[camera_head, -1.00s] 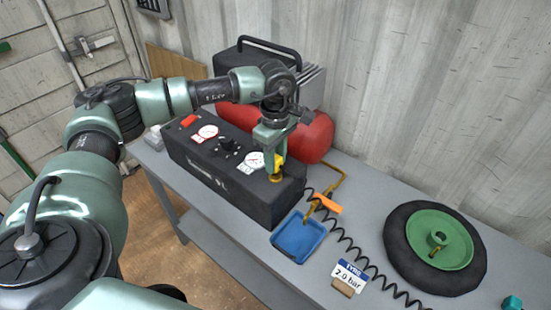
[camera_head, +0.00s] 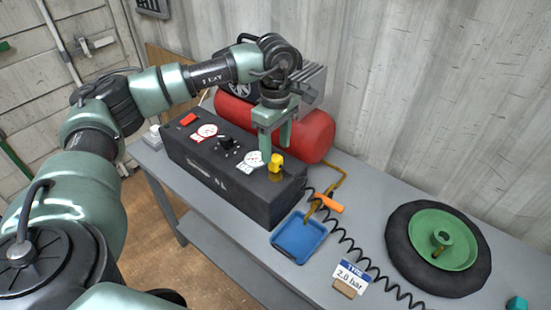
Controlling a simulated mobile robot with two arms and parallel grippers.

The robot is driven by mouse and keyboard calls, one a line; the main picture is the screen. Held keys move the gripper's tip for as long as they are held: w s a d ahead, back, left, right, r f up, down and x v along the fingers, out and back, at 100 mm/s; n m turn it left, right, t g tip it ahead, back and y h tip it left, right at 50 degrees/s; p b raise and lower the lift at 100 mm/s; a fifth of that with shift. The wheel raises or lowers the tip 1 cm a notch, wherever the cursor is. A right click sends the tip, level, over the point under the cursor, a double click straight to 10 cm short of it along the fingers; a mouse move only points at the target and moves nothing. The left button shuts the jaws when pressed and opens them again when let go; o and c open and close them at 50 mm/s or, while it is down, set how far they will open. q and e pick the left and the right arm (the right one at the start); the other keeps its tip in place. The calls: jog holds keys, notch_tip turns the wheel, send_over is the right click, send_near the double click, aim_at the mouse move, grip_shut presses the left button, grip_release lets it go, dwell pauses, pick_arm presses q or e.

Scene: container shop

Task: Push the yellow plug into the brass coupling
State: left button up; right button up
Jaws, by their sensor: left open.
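The yellow plug (camera_head: 276,162) stands upright at the right end of the black control box. The brass coupling (camera_head: 275,176) shows as a small gold part directly beneath it, and the plug appears seated on or in it; how deep I cannot tell. My left gripper (camera_head: 275,149) is open and empty, its fingers pointing down just above and behind the plug, apart from it as far as I can see. My right gripper is not in view.
The black box (camera_head: 222,185) carries gauges and a red switch. A red compressor tank (camera_head: 300,135) stands behind. A blue tray (camera_head: 299,238), an orange-handled piece (camera_head: 328,203), a coiled hose, a sign (camera_head: 350,275) and a wheel (camera_head: 402,250) occupy the bench's right side.

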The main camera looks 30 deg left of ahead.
pick_arm(q)
jog(key=shift+r, duration=1.55)
